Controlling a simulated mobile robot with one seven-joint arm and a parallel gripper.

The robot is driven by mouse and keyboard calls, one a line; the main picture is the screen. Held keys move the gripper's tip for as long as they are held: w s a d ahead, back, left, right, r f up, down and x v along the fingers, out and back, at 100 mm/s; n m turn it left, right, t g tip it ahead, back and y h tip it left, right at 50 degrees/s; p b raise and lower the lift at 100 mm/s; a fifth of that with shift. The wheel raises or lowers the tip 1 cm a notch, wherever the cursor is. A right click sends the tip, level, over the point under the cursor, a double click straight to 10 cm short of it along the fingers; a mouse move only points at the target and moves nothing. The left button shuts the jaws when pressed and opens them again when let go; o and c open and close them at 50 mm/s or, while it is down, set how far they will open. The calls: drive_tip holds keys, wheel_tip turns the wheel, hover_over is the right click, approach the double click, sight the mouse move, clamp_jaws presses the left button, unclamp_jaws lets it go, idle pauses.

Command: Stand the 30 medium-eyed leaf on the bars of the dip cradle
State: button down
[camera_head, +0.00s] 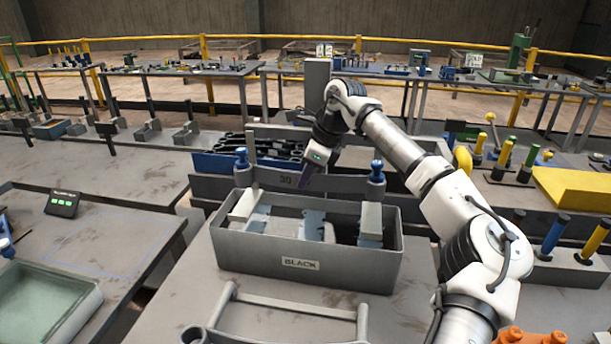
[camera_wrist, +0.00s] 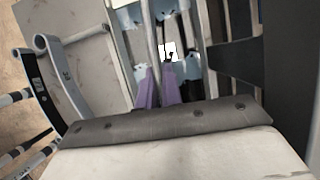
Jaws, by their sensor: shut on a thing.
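The leaf marked 30 (camera_head: 285,181) is a long, dark grey, slightly curved strip, standing on edge above the tank marked BLACK (camera_head: 345,268). Its ends lie close to two blue knobs (camera_head: 242,160), and I cannot tell whether they touch. My gripper (camera_head: 305,174) has purple fingers and is shut on the leaf near its middle. In the wrist view the fingers (camera_wrist: 157,88) pinch a thin grey edge of the leaf (camera_wrist: 152,40). Pale blocks and light blue, notched supports (camera_head: 315,222) show inside the tank. I cannot tell which of these are the cradle's bars, or whether the leaf rests on them.
A grey frame with round rails (camera_head: 290,299) lies in front of the tank. A blue bin of dark parts (camera_head: 225,162) stands behind it. Colored posts and a yellow block (camera_head: 580,190) are at right. A small display (camera_head: 62,204) and a green-lined tray (camera_head: 45,300) are at left.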

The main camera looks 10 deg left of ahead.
sight(308, 190)
drive_tip(key=shift+f+b, duration=1.45)
drive_tip(key=shift+f, duration=1.35)
drive_tip(key=c, duration=1.5)
unclamp_jaws()
drive_tip(key=shift+s, duration=0.1)
drive_tip(key=shift+o, duration=0.8)
drive_tip(key=shift+f, duration=0.25)
drive_tip(key=shift+o, duration=1.6)
drive_tip(key=shift+r, duration=0.15)
drive_tip(key=shift+r+p, duration=2.3)
drive_tip(key=shift+r, duration=1.25)
